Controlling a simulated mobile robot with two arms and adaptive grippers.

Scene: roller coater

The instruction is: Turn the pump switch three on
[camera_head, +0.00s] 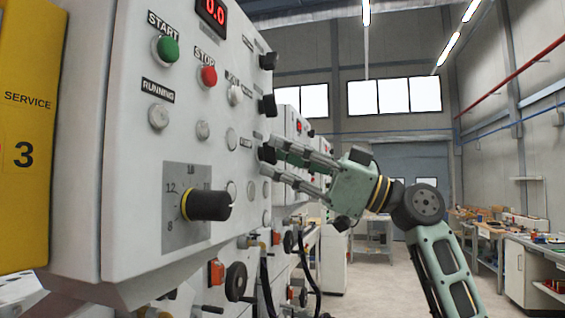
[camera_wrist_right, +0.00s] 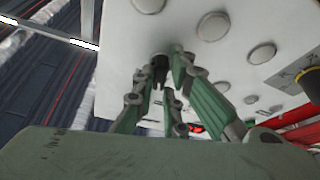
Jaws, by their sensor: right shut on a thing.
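The white control panel (camera_head: 120,200) fills the left of the head view. Black switch knobs stick out along its right edge: the top knob (camera_head: 268,61), the second knob (camera_head: 267,105) and the third, lowest knob (camera_head: 265,153). My right gripper (camera_head: 272,160) reaches in from the right, with its fingers around the third knob. In the right wrist view, the fingers of my right gripper (camera_wrist_right: 165,82) close on a dark knob (camera_wrist_right: 158,70), which they partly hide. The label and pointer of this knob cannot be read. My left gripper is not in view.
A large black dial (camera_head: 208,205) sticks out low on the panel. A green START button (camera_head: 168,49) and a red STOP button (camera_head: 209,76) sit above. Hoses and valves crowd below. Open floor and workbenches (camera_head: 540,245) lie to the right.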

